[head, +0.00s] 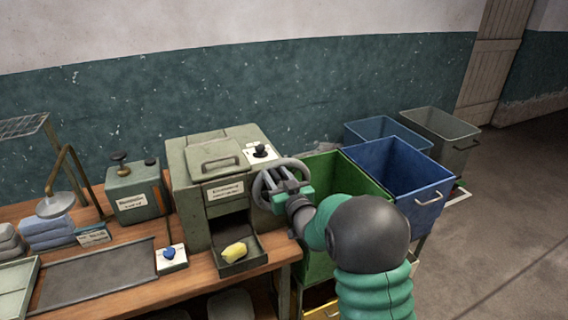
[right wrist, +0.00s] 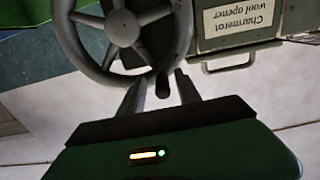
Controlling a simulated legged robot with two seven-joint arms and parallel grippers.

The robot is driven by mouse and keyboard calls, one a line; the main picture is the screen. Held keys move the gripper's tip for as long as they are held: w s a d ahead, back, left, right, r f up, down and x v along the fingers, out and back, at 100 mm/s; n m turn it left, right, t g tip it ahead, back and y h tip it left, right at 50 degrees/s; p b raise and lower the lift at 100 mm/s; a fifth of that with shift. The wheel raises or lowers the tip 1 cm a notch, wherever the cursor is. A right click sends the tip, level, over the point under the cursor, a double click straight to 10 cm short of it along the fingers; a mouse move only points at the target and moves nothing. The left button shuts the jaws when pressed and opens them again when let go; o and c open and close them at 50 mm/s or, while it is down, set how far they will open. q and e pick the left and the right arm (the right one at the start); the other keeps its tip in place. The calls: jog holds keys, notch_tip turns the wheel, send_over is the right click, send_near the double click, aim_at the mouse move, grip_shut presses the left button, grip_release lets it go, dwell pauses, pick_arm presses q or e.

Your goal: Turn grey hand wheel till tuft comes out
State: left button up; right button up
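The grey hand wheel (head: 259,190) is on the right side of the grey-green wool opener (head: 190,180). In the right wrist view the wheel (right wrist: 121,27) shows its spokes, hub and a short crank handle (right wrist: 163,85). My right gripper (head: 290,178) is at the wheel. In the right wrist view its two fingers (right wrist: 162,86) stand on either side of the handle, with gaps visible between them and it. A pale yellow tuft (head: 235,251) lies in the tray (head: 254,258) at the opener's front. My left gripper is not in view.
A green bin (head: 335,170), a blue bin (head: 400,175) and more bins stand to the right, close behind my right arm. On the wooden bench (head: 190,283) are a smaller green machine (head: 137,193), a blue knob box (head: 171,257) and a dark flat tray (head: 90,277).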

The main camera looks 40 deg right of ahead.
jog(key=b+v, duration=0.1)
jog(key=v, duration=0.6)
jog(key=shift+s, duration=0.2)
dwell(0.4)
jog(key=s+a+f+g+y, duration=0.25)
jog(key=a+f+g, duration=0.35)
jog(key=a+f, duration=0.4)
jog(key=s+a+f+n+g+y, duration=0.1)
jog(key=s+a+f+g, duration=0.3)
jog(key=s, duration=0.5)
jog(key=s+a+f+n+g+y, duration=0.1)
jog(key=s+a+f+g, duration=0.3)
jog(key=s, duration=0.5)
jog(key=a+f, duration=0.2)
jog(key=a, duration=0.1)
jog(key=shift+a+f+n+g, duration=0.2)
jog(key=shift+f+n+g, duration=0.05)
jog(key=shift+n+g, duration=0.15)
